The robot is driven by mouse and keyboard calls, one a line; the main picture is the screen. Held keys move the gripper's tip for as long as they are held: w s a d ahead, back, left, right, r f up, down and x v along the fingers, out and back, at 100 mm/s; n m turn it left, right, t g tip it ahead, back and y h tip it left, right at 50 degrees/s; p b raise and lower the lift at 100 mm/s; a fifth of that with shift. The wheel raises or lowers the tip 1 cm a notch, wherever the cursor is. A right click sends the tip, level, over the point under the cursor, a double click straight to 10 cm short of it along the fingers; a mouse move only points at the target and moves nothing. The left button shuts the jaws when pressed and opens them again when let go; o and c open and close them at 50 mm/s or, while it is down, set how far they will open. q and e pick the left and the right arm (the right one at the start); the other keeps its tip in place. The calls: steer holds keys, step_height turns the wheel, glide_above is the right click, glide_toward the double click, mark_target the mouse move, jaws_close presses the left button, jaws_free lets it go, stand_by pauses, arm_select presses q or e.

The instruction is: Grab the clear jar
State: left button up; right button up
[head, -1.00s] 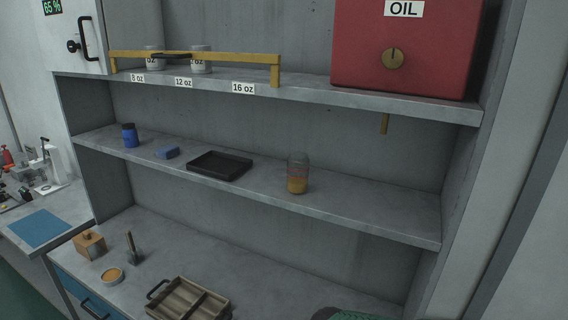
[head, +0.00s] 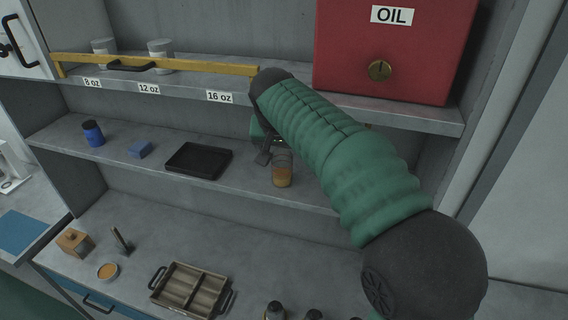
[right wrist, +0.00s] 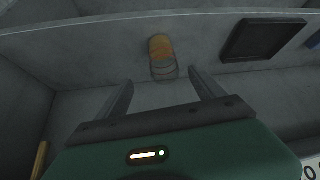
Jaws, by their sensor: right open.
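The clear jar (head: 282,172) stands upright on the middle shelf, with an orange-brown content in its lower part. My right gripper (head: 264,157) is just left of and close to the jar in the head view, partly hidden by my green arm. In the right wrist view, the jar (right wrist: 162,58) is ahead of the fingertips, in line with the gap between them. The right gripper (right wrist: 158,80) is open and empty. My left gripper is not in view.
A black tray (head: 198,161), a blue block (head: 140,149) and a blue bottle (head: 93,134) stand left of the jar. The upper shelf (head: 300,96) is overhead, with a red oil box (head: 395,50). A wooden tray (head: 190,288) is on the counter below.

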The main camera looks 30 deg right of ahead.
mark_target(281, 157)
steer(key=x, duration=0.3)
steer(key=shift+w+a, duration=0.1)
steer(key=shift+w, duration=0.1)
steer(key=shift+w+a+f+p, duration=0.2)
steer(key=shift+f+p, duration=0.05)
steer(key=shift+p, duration=0.05)
steer(key=p+x, duration=0.1)
steer(key=x, duration=0.3)
steer(key=shift+w+d+f, duration=0.1)
steer(key=shift+d+f, duration=0.05)
steer(key=shift+f, duration=0.2)
steer(key=shift+w+d+f, duration=0.1)
steer(key=shift+d+f, duration=0.05)
steer(key=shift+d, duration=0.1)
steer(key=c, duration=0.5)
steer(key=shift+a, duration=0.25)
steer(key=c, duration=0.7)
steer(key=shift+a, duration=0.1)
steer(key=c, duration=0.4)
steer(key=shift+d, duration=0.25)
